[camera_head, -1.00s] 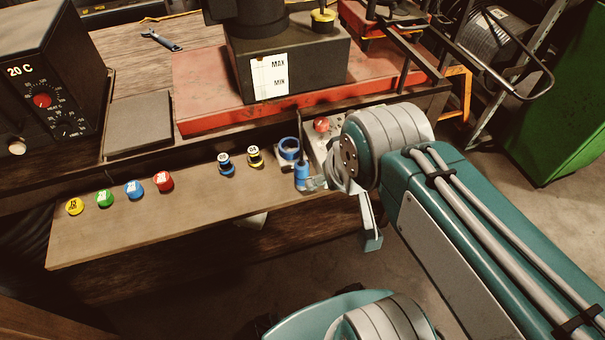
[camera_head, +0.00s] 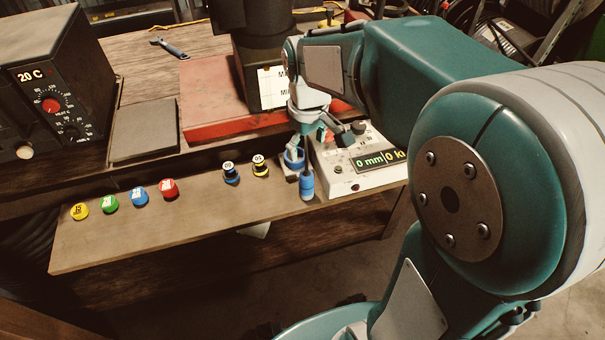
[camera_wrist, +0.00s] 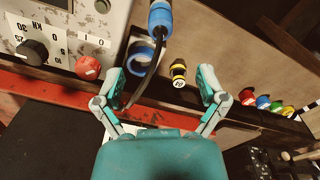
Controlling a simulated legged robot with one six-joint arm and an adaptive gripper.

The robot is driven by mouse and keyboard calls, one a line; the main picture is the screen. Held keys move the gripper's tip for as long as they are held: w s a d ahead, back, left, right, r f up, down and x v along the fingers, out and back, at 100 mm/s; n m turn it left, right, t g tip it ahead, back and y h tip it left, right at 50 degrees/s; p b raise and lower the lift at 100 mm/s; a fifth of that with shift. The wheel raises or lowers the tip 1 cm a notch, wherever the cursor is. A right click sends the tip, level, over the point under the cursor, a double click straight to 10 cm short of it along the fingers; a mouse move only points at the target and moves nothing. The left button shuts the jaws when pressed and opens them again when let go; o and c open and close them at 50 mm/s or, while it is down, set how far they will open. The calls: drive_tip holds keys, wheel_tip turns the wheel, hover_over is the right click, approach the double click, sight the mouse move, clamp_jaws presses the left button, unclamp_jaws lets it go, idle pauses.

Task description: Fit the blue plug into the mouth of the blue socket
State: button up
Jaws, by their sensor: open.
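The blue plug (camera_head: 307,187) looks like a blue cylinder with a thin black stem, standing on the wooden shelf. In the wrist view the plug (camera_wrist: 160,16) is at the top, its stem running down close to the left finger. The blue socket looks like the wide blue ring (camera_head: 291,162), just behind and left of the plug; in the wrist view the ring (camera_wrist: 139,58) shows its open mouth. My gripper (camera_head: 318,137) points down above them, partly hiding the ring in the head view. Its fingers (camera_wrist: 161,76) are spread; nothing is clamped.
A pale control box (camera_head: 345,180) with a display is right of the plug. Two small black spools (camera_head: 231,173), one blue-banded and one yellow-banded, stand left of the ring. Several coloured caps (camera_head: 139,196) sit farther left on the shelf (camera_head: 150,240). The red machine base (camera_head: 210,100) is behind.

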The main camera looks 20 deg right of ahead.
sight(306, 172)
drive_tip(key=shift+w+f, duration=0.3)
drive_tip(key=shift+f, duration=0.25)
drive_tip(key=f, duration=1)
drive_tip(key=shift+s+f, duration=0.15)
drive_tip(key=shift+s, duration=0.1)
clamp_jaws()
